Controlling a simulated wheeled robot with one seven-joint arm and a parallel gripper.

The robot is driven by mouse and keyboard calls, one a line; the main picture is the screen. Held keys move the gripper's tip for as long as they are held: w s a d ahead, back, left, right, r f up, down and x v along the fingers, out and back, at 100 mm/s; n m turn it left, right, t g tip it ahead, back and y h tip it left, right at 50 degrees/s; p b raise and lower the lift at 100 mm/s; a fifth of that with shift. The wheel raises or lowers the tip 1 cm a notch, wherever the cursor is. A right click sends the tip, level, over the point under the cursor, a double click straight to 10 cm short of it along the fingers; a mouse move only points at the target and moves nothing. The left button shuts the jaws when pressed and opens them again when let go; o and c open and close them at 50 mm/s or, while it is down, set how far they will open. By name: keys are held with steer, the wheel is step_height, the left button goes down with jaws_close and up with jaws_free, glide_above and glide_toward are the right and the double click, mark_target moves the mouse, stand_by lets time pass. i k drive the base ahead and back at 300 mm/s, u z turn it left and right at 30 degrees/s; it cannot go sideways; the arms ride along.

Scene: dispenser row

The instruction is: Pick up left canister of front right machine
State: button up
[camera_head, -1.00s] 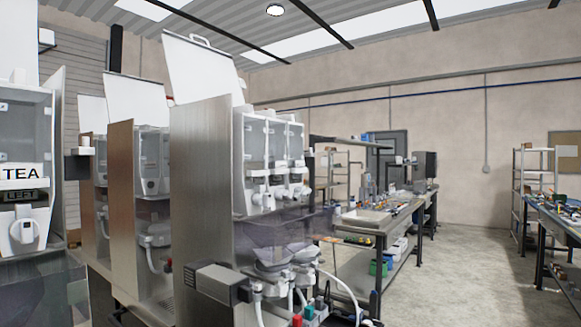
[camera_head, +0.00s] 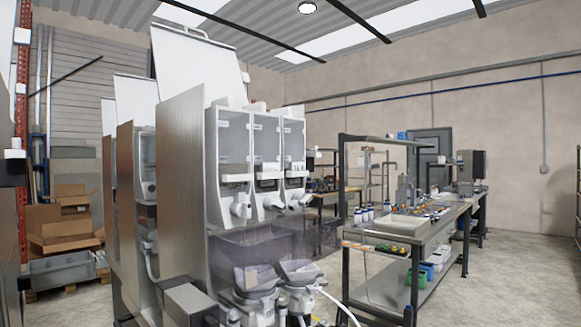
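The nearest dispenser machine with its front in view (camera_head: 182,170) stands in the middle, a tall steel cabinet with an open white lid (camera_head: 198,65) on top. It holds a row of three clear canisters with white spouts. The left canister (camera_head: 234,150) is nearest its steel side panel, with the middle canister (camera_head: 266,150) and right canister (camera_head: 293,150) beside it. All three sit upright in the machine. Mixing bowls (camera_head: 257,279) sit below behind a clear, tinted panel. My gripper is not in view.
More machines (camera_head: 127,180) stand behind it to the left. Cardboard boxes (camera_head: 70,225) and a grey crate (camera_head: 60,275) are at the far left. A workbench (camera_head: 425,235) with bottles and small items stands at the right. Bare concrete floor (camera_head: 510,275) is open at the far right.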

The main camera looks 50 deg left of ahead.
mark_target(228, 128)
steer(key=z, duration=0.1)
steer(key=k, duration=0.85)
steer(key=u, duration=0.7)
steer(key=i, duration=1)
